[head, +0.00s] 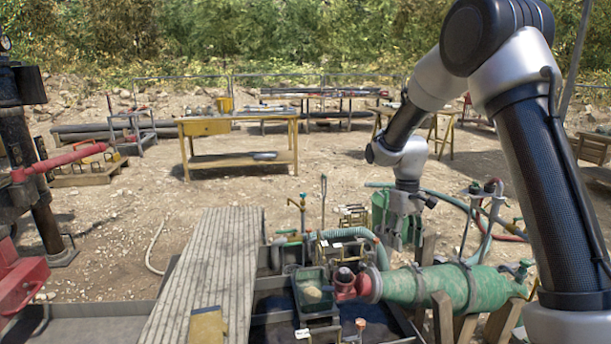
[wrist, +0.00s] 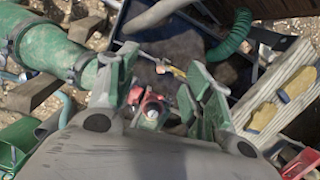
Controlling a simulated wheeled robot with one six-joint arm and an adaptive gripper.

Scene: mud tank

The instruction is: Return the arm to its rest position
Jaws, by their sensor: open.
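My arm comes in from the right of the head view, bent, with its wrist hanging down. My gripper (head: 402,240) points downward above the green cylinder (head: 440,286) and the mud tank (head: 268,318). In the wrist view my gripper (wrist: 160,75) shows its green-padded fingers spread apart, with nothing held between them. Below the fingers lies a red fitting (wrist: 153,106), apart from them as far as I can tell. The same red fitting shows in the head view (head: 346,284) at the left end of the green cylinder.
A ribbed plank walkway (head: 205,275) lies left of the tank. Pipes and a green hose (head: 450,200) stand close right of my gripper. A yellow workbench (head: 238,122) stands farther back. Red machinery (head: 22,280) is at far left. Gravel between is mostly clear.

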